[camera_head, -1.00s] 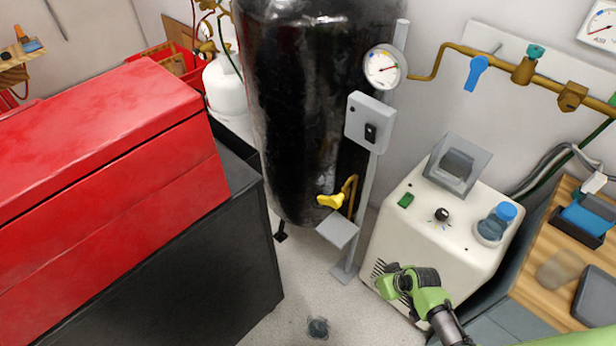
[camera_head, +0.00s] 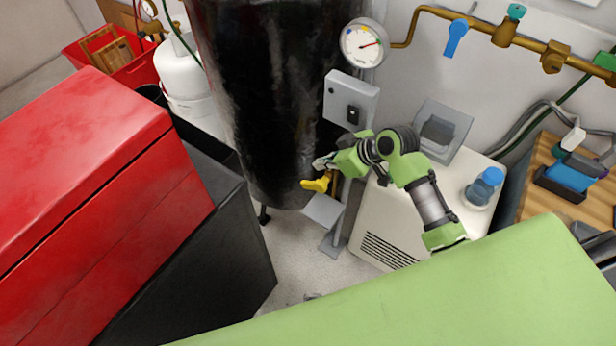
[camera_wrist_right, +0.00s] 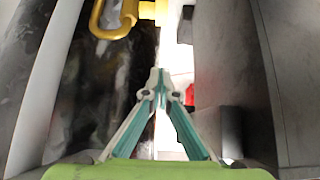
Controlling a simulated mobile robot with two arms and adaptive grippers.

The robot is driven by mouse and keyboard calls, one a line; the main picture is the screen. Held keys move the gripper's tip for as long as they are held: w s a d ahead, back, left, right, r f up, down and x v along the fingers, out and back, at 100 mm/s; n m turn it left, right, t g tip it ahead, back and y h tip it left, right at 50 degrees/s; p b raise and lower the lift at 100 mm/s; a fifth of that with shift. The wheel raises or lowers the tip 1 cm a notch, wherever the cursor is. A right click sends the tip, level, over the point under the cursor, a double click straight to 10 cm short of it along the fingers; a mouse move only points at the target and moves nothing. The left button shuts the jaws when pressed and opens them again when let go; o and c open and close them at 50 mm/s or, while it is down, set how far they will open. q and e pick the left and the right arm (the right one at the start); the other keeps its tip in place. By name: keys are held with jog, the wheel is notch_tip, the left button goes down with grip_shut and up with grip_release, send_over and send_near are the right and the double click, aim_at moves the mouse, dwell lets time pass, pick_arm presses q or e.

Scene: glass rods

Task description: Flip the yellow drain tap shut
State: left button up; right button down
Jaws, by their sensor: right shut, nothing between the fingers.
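The yellow drain tap (camera_head: 316,184) sticks out to the left low in front of the black tank (camera_head: 265,90), above a small grey plate. My right gripper (camera_head: 322,163) is just above the tap in the head view, its fingers shut and empty. In the right wrist view the shut fingertips (camera_wrist_right: 158,76) point up the picture. A yellow curved piece (camera_wrist_right: 97,20) shows at the top there, beyond the tips; I cannot tell whether it is the tap handle or its pipe. Contact with the tap cannot be made out. My left gripper is not in view.
A grey switch box (camera_head: 350,97) and a round gauge (camera_head: 363,43) sit above the tap on a grey post. A cream machine (camera_head: 395,225) stands to the right. A red chest (camera_head: 90,190) on a dark cabinet is at left. Some floor (camera_head: 292,258) is clear between.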

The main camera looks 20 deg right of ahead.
send_over(309, 183)
jog(key=w+a, duration=0.1)
notch_tip(309, 183, down, 7)
jog(key=shift+w+a+f, duration=0.1)
jog(key=shift+w+a, duration=0.05)
jog(key=f, duration=0.2)
jog(key=s, duration=0.1)
jog(key=shift+d+f, duration=0.4)
jog(key=shift+s+d+f, duration=0.2)
jog(key=shift+f, duration=0.25)
jog(key=shift+p, duration=0.3)
jog(key=shift+g+p, duration=0.3)
